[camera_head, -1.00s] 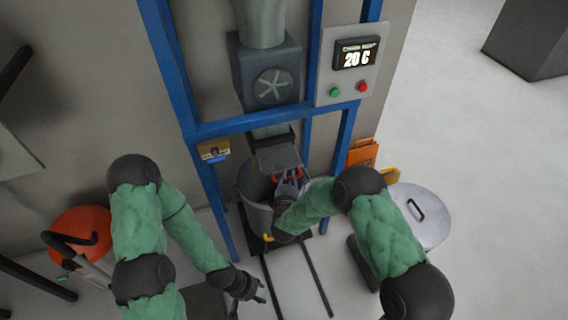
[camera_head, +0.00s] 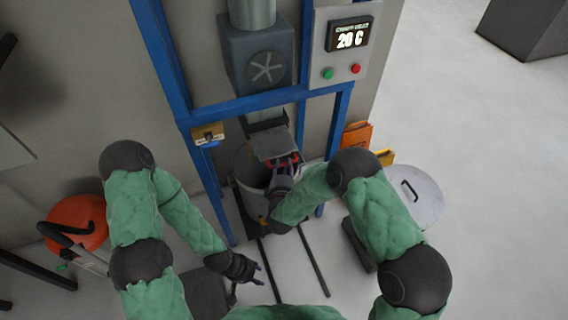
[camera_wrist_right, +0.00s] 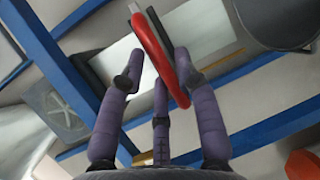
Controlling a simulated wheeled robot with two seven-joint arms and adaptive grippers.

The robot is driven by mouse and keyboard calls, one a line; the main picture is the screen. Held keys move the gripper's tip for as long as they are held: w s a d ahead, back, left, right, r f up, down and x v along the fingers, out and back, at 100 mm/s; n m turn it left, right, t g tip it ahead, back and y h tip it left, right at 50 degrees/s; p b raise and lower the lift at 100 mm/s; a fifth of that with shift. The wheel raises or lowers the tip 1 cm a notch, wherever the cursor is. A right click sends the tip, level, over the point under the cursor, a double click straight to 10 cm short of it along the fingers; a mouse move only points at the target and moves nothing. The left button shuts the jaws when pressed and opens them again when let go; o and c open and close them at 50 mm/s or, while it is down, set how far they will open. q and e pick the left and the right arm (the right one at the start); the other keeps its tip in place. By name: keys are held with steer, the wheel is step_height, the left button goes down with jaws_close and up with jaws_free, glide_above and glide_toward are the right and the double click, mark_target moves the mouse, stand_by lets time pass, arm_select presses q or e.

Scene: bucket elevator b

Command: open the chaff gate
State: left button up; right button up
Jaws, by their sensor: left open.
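The chaff gate (camera_head: 272,143) is a grey plate at the lower end of the chute, above a grey bucket. Its red handle (camera_head: 294,158) shows at its lower edge, and as a red bar in the right wrist view (camera_wrist_right: 152,48). My right gripper (camera_head: 285,166) is at the handle. In the wrist view its fingers (camera_wrist_right: 159,62) are spread, with the bar between them. The right finger is close to the bar or touching it; a gap shows on the left side. My left gripper (camera_head: 256,273) is open and empty, low and well away from the gate.
A blue frame (camera_head: 262,104) surrounds the chute. A control panel (camera_head: 341,72) reading "20 C" has green and red buttons. The bucket (camera_head: 243,170) stands under the gate, with rails on the floor before it. A round lid (camera_head: 425,200) lies at right, an orange bucket (camera_head: 72,222) at left.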

steer(key=s+r, duration=0.2)
steer(key=s, duration=0.7)
steer(key=shift+s+a, duration=0.25)
steer(key=shift+s, duration=0.1)
steer(key=shift+f, duration=0.1)
steer(key=s+d+f+m+g+y, duration=0.1)
steer(key=s+d+f+m+g, duration=0.3)
steer(key=f, duration=0.3)
steer(key=s+d+f+m+g+y, duration=0.1)
steer(key=s+d+f+m+g, duration=0.1)
steer(key=f+m+g, duration=0.35)
steer(key=s+d+f+m+g+y, duration=0.1)
steer(key=s+d+f+m+g, duration=0.1)
steer(key=s+m, duration=0.3)
steer(key=s+d+f+m+g+y, duration=0.1)
steer(key=s+f+m+g, duration=0.3)
steer(key=s, duration=0.7)
steer(key=shift+d+f+m+y, duration=0.45)
steer(key=shift+f+m, duration=0.25)
steer(key=shift+m, duration=0.45)
steer(key=shift+d, duration=0.1)
